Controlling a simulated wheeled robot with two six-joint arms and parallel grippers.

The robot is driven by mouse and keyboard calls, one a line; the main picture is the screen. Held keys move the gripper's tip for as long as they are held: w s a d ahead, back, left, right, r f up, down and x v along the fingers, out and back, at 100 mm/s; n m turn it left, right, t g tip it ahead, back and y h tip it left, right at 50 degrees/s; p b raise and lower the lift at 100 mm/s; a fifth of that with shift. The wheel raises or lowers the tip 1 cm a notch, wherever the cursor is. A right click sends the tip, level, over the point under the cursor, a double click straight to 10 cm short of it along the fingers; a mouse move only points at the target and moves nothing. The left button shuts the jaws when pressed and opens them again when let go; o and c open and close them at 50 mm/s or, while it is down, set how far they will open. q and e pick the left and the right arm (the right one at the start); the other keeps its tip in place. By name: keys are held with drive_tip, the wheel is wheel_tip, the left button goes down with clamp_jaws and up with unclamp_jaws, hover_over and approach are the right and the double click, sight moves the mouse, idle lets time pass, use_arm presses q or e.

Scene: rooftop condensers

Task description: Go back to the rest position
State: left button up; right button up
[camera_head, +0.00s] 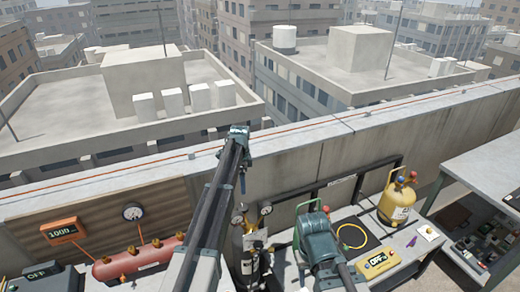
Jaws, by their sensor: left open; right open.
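My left arm reaches up from the bottom middle, across the work area to the concrete parapet. Its far end (238,133) overlaps the parapet top in the picture; its finger detail is too small to make out. My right arm comes in from the bottom, right of the middle, and is folded short. Its dark green front end (314,222) is over the grey bench, left of a yellow hose ring (352,236). Its fingers are mostly hidden by the arm's own body. I see no object held by either arm.
A red tank (135,260), an orange display (62,230) and a gauge (133,212) stand at left. A yellow cylinder (397,200) and a yellow OFF box (378,263) are on the right bench. Gas bottles (246,240) stand between the arms. A grey table (490,165) is far right.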

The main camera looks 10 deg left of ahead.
use_arm(q)
drive_tip(key=s+d+f+n+b, duration=0.3)
drive_tip(key=s+d+f+b, duration=0.2)
drive_tip(key=s, duration=0.7)
drive_tip(key=s+d+f+n+b, duration=0.4)
drive_tip(key=s+d+f+b, duration=0.2)
drive_tip(key=s, duration=0.6)
drive_tip(key=s+d+f+n+y+b, duration=0.1)
drive_tip(key=s+d+f+n+b, duration=0.2)
drive_tip(key=s, duration=0.9)
wheel_tip(320, 180, down, 3)
drive_tip(key=d+b, duration=0.2)
drive_tip(key=shift+s+d+r+n+b, duration=0.2)
drive_tip(key=shift+d+n+b, duration=0.1)
drive_tip(key=shift+b, duration=0.1)
use_arm(e)
wheel_tip(320, 180, down, 17)
